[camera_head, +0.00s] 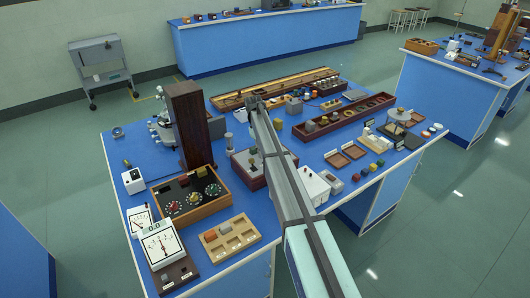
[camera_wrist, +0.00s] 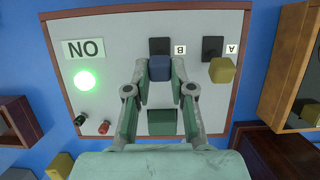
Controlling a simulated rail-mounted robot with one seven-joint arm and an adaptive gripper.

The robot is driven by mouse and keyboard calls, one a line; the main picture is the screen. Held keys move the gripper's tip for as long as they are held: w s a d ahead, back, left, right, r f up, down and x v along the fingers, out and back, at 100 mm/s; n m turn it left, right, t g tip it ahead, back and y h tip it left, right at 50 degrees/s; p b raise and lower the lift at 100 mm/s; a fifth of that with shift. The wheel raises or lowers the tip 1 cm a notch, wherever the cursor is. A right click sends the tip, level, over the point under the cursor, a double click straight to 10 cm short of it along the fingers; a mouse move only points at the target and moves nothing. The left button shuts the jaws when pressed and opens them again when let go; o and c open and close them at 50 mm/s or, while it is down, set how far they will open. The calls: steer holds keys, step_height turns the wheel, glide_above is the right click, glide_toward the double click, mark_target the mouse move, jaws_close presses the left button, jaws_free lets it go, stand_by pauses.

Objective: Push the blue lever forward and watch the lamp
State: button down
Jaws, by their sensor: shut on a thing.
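In the wrist view, which is upside down, a pale panel (camera_wrist: 222,105) in a brown frame carries the blue lever (camera_wrist: 160,68) by the label B. My gripper (camera_wrist: 160,73) has its two fingers closed on the sides of the blue lever's block. A yellow lever (camera_wrist: 222,70) by the label A stands to the right, clear of my fingers. The round lamp (camera_wrist: 85,79) at the left glows bright green, beside a plate (camera_wrist: 85,48) reading ON when turned upright. In the head view my arm hides the lever and fingertips.
Green and red terminals (camera_wrist: 104,127) sit on the panel near the lamp. In the head view, a dial box (camera_head: 190,197) and a wooden tray (camera_head: 230,238) stand left of my arm. A long dark tray (camera_head: 340,120) and small items crowd the right side of the bench.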

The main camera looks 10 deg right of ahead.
steer(key=shift+w+a+f+g+h, duration=0.15)
steer(key=shift+w+g+h, duration=0.15)
steer(key=shift+g, duration=0.3)
steer(key=c, duration=1)
jaws_free()
steer(key=shift+f, duration=0.1)
steer(key=shift+s, duration=0.1)
